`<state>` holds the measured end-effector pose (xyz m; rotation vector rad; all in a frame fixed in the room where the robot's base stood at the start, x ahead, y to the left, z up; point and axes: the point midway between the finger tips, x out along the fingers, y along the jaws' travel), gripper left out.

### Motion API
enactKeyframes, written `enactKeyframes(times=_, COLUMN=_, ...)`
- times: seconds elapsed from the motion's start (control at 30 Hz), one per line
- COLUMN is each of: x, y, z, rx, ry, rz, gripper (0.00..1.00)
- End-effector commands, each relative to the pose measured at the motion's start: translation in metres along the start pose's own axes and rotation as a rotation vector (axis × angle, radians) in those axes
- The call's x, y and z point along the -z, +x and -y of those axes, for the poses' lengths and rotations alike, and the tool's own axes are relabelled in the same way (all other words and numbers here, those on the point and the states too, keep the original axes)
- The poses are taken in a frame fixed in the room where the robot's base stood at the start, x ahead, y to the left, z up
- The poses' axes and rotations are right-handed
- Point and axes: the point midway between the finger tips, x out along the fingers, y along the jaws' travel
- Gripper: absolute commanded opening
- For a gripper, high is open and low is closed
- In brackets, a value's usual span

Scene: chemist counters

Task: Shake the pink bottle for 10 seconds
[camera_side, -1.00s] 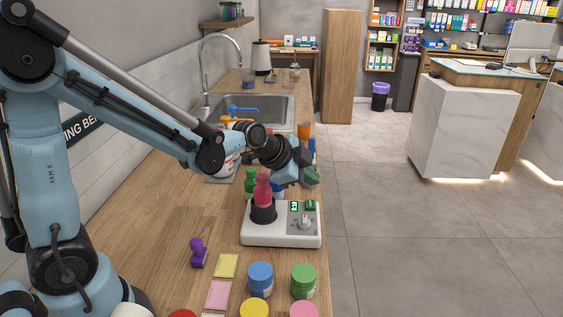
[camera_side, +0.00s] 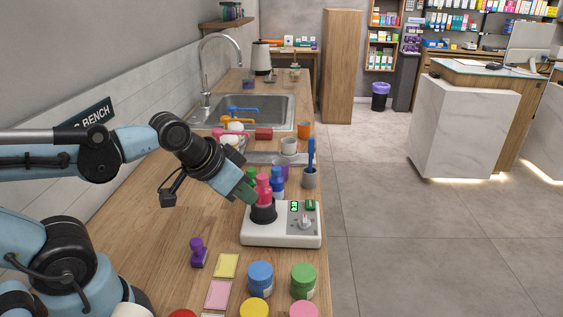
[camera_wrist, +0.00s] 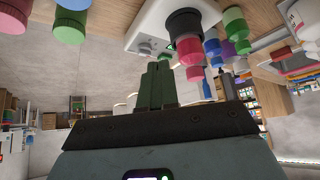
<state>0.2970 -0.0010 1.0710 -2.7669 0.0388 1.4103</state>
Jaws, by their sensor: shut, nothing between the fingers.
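The pink bottle (camera_side: 263,187) stands upright in the black cup (camera_side: 263,213) of a white shaker machine (camera_side: 281,234). The machine has a small green display (camera_side: 294,206), a green switch (camera_side: 310,205) and a grey knob (camera_side: 305,222); the digits are too small to read surely. My gripper (camera_side: 248,191) is just left of the pink bottle, its green fingers shut and empty. I cannot tell whether they touch it. In the wrist view, my gripper (camera_wrist: 158,83) shows its fingers together, with the pink bottle (camera_wrist: 188,48) beside them, apart in the picture.
A blue bottle (camera_side: 278,182) stands behind the machine; a green bottle (camera_wrist: 237,28) shows in the wrist view. A cup with a blue tool (camera_side: 310,176) is behind right. Blue (camera_side: 260,279) and green (camera_side: 303,281) jars stand in front.

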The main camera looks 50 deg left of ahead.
Motion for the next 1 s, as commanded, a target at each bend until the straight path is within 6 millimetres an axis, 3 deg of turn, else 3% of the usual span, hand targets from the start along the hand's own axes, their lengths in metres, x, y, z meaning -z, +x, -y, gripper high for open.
enactKeyframes(times=0.17, x=-0.007, y=-0.003, z=0.0, rx=0.006, ry=-0.044, rz=0.008, gripper=0.0)
enactKeyframes(times=0.53, x=-0.003, y=-0.004, z=0.001, rx=0.006, ry=-0.079, rz=0.017, gripper=0.0)
enactKeyframes(times=0.67, x=0.012, y=-0.007, z=0.001, rx=0.009, ry=-0.205, rz=0.05, gripper=0.0)
enactKeyframes(times=1.0, x=0.073, y=-0.009, z=0.003, rx=0.079, ry=-0.793, rz=0.199, gripper=0.0)
